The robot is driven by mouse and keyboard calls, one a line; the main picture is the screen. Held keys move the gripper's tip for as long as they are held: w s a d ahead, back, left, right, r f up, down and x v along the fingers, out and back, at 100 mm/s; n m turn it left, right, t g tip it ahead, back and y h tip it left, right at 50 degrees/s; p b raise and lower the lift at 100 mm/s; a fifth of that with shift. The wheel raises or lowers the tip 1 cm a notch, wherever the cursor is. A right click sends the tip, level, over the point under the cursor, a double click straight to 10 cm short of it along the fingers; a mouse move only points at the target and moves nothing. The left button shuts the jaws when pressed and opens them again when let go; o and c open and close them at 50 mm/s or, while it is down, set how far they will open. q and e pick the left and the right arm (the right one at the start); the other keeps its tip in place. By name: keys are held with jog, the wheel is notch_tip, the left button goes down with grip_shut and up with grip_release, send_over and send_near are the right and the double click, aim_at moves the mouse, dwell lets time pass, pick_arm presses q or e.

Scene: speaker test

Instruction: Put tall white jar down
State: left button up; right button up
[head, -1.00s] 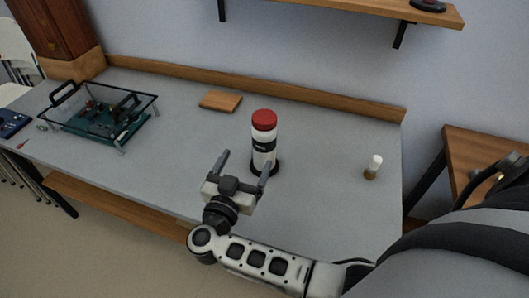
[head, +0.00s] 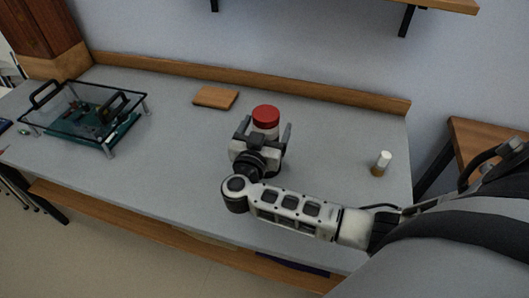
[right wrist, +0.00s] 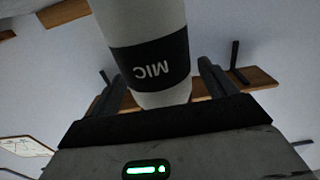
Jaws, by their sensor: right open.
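The tall white jar (head: 266,118) with a red lid stands upright on the grey table (head: 190,150) in the head view. Its lower part is hidden behind my right gripper (head: 264,133). In the right wrist view the jar (right wrist: 116,28) shows its white body and a black band with the letters MIC, between the two fingers. My right gripper (right wrist: 168,88) is open, with its fingers on either side of the jar. Whether a finger touches the jar I cannot tell. My left gripper is not in view.
A glass-topped case with black handles (head: 80,118) stands at the table's left. A small wooden block (head: 215,97) lies near the back edge. A small white-capped bottle (head: 382,163) stands at the right. The table between jar and bottle is clear.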

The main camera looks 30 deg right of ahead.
jog(key=shift+x, duration=1.15)
grip_shut()
jog(key=shift+r, duration=0.15)
jog(key=shift+r, duration=0.1)
